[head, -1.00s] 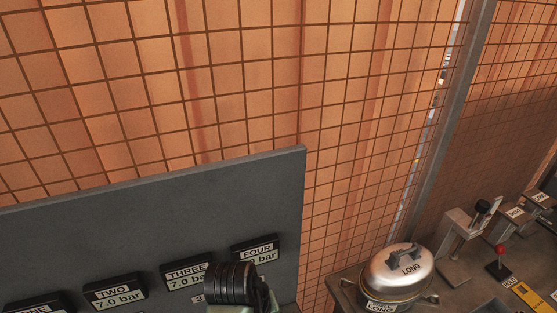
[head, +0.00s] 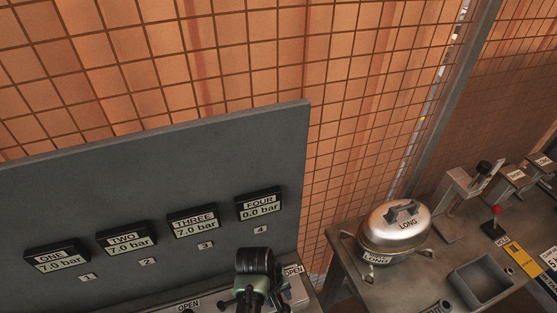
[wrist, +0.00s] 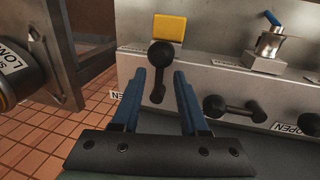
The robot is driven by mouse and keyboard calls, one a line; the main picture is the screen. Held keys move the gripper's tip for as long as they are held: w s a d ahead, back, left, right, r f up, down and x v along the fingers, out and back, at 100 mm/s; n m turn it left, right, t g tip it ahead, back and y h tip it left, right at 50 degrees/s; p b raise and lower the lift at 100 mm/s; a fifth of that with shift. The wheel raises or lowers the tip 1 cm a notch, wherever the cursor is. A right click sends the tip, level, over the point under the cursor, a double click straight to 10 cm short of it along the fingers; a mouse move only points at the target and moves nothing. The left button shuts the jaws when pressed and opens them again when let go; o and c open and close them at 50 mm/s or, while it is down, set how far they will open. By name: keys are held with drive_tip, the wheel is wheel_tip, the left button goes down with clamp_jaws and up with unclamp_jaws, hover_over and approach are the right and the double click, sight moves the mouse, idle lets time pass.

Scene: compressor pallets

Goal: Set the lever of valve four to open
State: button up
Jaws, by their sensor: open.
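The pressure gauge for valve four (head: 260,208) reads 0.0 bar in the head view. In the wrist view, a dark lever with a rounded knob (wrist: 160,54), at the end of the row, has its stem pointing down the picture. My gripper (wrist: 160,75) is open, with its blue fingers either side of this lever in the picture; I cannot tell contact. A partly hidden label ending in "EN" (wrist: 118,95) is to its left. In the head view my arm covers the lever, and an OPEN label (head: 293,271) shows beside it.
Gauges ONE (head: 57,260), TWO (head: 126,240) and THREE (head: 193,221) read 7.0 bar. A neighbouring dark lever (wrist: 235,109) lies sideways in the wrist view, near another OPEN label (wrist: 285,128). A yellow block (wrist: 170,28) is behind. A bench (head: 345,262) with a LONG-marked pot (head: 395,228) stands at right.

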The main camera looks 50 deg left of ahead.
drive_tip(key=shift+f, duration=0.1)
clamp_jaws()
idle(1.4)
